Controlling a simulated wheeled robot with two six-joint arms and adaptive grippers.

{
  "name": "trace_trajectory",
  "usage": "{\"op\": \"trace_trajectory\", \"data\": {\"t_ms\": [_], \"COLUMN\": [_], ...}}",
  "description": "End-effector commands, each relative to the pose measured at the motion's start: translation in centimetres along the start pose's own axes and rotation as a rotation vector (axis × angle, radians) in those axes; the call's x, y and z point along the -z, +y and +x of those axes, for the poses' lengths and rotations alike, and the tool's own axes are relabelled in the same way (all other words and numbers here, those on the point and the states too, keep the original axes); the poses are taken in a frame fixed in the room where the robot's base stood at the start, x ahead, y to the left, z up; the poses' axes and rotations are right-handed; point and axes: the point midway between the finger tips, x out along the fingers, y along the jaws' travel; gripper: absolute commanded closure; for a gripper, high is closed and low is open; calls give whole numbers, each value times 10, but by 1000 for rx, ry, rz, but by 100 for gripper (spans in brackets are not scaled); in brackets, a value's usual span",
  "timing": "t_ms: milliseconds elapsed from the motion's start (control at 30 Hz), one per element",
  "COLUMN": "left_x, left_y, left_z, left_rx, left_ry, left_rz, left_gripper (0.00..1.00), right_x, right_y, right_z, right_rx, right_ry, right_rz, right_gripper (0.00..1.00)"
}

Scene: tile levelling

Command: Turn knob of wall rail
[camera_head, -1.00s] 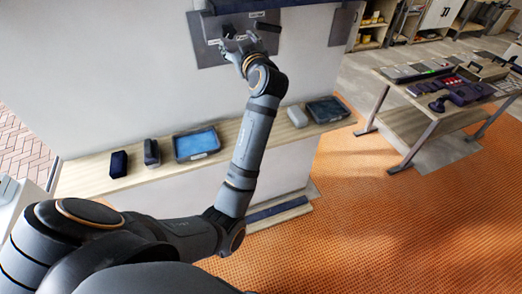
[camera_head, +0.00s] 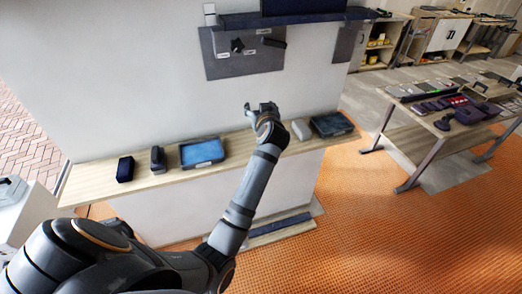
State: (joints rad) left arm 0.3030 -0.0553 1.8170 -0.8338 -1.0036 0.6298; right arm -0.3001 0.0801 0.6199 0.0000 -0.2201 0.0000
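The wall rail (camera_head: 310,17) is a dark bar high on the white wall. Below it a grey panel (camera_head: 222,68) carries a small black knob (camera_head: 237,45), a dark block (camera_head: 274,43) to its right and small white labels. My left gripper (camera_head: 260,106) is below the panel and to the right of the knob, apart from both, in front of the wall above the shelf. Its fingers look spread, with nothing between them. My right gripper is not in view.
A wooden shelf (camera_head: 87,185) along the wall holds a blue-topped tray (camera_head: 203,152), dark boxes (camera_head: 125,168), a grey item (camera_head: 301,130) and another dark tray (camera_head: 332,124). A tool table (camera_head: 408,95) stands at right on orange flooring.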

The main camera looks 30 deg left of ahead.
Motion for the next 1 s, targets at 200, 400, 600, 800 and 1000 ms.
{"op": "trace_trajectory", "data": {"t_ms": [200, 400, 600, 800, 1000], "left_x": [-51, -99, -140, -163, -168], "left_y": [6, 8, 8, 8, 8], "left_z": [7, 10, 10, 9, 9], "left_rx": [-39, -75, -107, -126, -131], "left_ry": [-77, -148, -211, -245, -253], "left_rz": [74, 136, 186, 214, 220], "left_gripper": [36, 36, 36, 36, 36], "right_x": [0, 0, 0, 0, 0], "right_y": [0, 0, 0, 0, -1], "right_z": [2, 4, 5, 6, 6], "right_rx": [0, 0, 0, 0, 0], "right_ry": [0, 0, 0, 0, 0], "right_rz": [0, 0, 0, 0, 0], "right_gripper": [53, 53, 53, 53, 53]}}
